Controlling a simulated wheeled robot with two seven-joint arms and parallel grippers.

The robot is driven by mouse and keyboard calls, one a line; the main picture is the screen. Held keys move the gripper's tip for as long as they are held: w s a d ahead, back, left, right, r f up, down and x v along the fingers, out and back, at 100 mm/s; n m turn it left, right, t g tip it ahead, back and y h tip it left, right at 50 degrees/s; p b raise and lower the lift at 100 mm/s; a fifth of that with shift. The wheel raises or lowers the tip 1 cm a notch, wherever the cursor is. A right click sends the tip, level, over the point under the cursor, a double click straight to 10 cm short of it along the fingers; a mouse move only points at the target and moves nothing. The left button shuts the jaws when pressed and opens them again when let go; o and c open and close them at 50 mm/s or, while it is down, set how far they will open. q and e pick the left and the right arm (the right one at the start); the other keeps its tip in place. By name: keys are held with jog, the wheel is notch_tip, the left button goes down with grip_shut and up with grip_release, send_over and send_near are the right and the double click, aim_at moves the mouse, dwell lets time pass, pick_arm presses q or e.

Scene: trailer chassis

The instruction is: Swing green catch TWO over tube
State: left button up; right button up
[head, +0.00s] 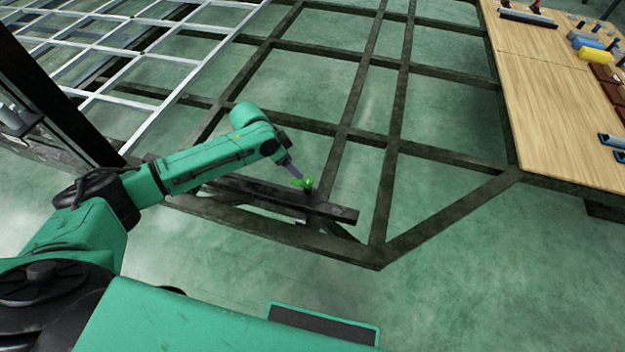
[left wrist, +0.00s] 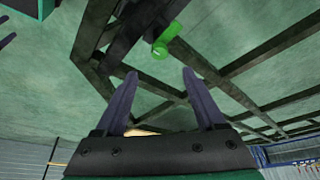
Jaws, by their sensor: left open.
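A small bright green catch (head: 308,184) sits on a dark tube (head: 335,211) that lies along the front of the trailer chassis in the head view. In the left wrist view the green catch (left wrist: 165,42) shows as a short green cylinder with a round end, beside dark beams. My left gripper (head: 296,176) is right beside the catch in the head view. In the left wrist view its two fingers (left wrist: 158,75) are spread with nothing between them, and the catch lies beyond their tips. I cannot tell the number on the catch.
The dark chassis frame (head: 345,130) has open gaps over a green floor. A white metal grid (head: 150,55) lies at the upper left. A wooden table (head: 540,85) with tools and blue and yellow items stands at the right.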

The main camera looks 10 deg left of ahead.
aim_at(308, 179)
pick_arm(q)
jog(key=b+x, duration=0.2)
jog(key=x, duration=0.9)
jog(key=shift+w+d+b, duration=0.1)
jog(key=shift+d+b, duration=0.05)
jog(key=shift+b, duration=0.15)
